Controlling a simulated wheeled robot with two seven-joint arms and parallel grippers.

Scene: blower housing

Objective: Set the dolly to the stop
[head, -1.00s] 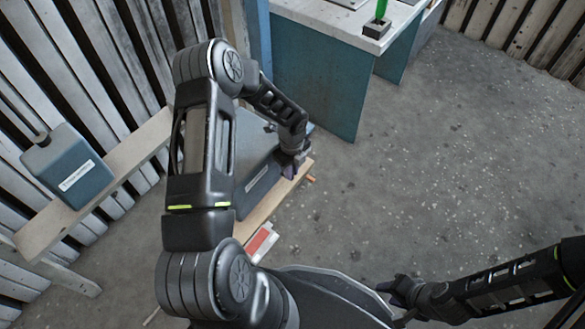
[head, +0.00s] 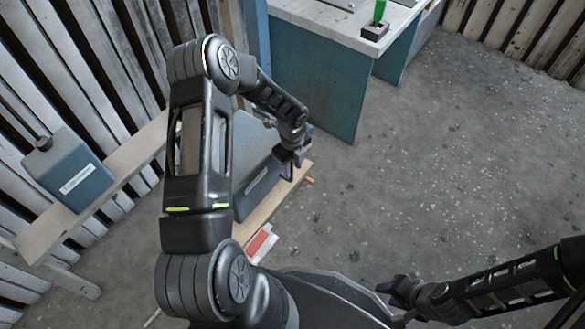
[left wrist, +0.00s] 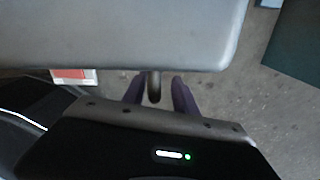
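The dolly is a wooden board (head: 262,215) low on the floor, carrying a large grey housing (head: 262,180), partly hidden by my left arm. A red-and-white block (head: 262,243), which may be the stop, lies by the board's near end; it also shows in the left wrist view (left wrist: 75,76). My left gripper (head: 292,164) is at the housing's right side. In the left wrist view its purple fingers stand apart either side of a short dark rod (left wrist: 154,88) below the housing's edge, with gaps visible. My right gripper (head: 392,288) is low at right, away from the dolly; its fingers are unclear.
A blue-grey canister (head: 70,170) stands on a wooden shelf (head: 130,150) along the slatted wall at left. A blue-sided bench (head: 315,80) with a green item (head: 379,12) is behind the dolly. The concrete floor at right is clear.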

